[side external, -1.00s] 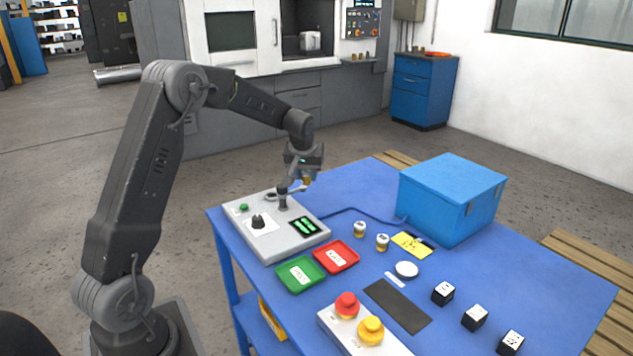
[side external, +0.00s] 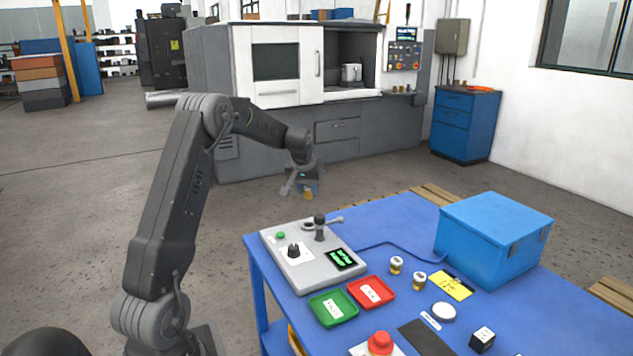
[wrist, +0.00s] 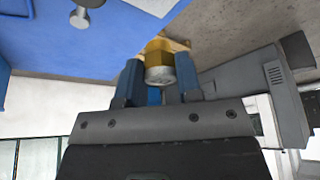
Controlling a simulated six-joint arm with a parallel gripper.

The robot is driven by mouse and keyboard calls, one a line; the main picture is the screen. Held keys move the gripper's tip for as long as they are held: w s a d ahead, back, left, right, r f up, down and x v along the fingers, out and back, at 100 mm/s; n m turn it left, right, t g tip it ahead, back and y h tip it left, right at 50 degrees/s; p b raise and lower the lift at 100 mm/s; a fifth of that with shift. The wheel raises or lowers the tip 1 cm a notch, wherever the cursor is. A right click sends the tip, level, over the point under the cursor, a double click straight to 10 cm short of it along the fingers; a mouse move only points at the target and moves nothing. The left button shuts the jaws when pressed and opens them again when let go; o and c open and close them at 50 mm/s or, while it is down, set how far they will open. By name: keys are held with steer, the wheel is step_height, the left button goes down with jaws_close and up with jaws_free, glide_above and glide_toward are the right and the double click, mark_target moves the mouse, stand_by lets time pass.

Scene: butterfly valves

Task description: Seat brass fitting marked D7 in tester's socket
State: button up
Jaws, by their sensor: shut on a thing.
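My gripper (side external: 305,187) is shut on a brass fitting (wrist: 159,60), which has a gold hex part and a pale grey end. The same fitting shows small below the fingers in the side view (side external: 309,195). Its marking is not readable. My gripper holds it in the air, up and behind the tester in the picture. The grey tester (side external: 290,274) stands on the blue table's far left corner. It has a green button, a black knob, a lit green display and a post with a lever (side external: 320,228). A dark round opening beside the post may be the socket; its inside is not visible.
Two more brass fittings (side external: 396,265) (side external: 419,281) stand right of the tester. A green tray (side external: 333,321) and a red tray (side external: 389,299) lie in front. A blue box (side external: 494,239) stands at the back right. A cable (side external: 395,245) runs between tester and box.

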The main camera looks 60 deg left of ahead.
steer(key=shift+f, duration=4.05)
steer(key=shift+f, duration=0.5)
steer(key=shift+f, duration=0.25)
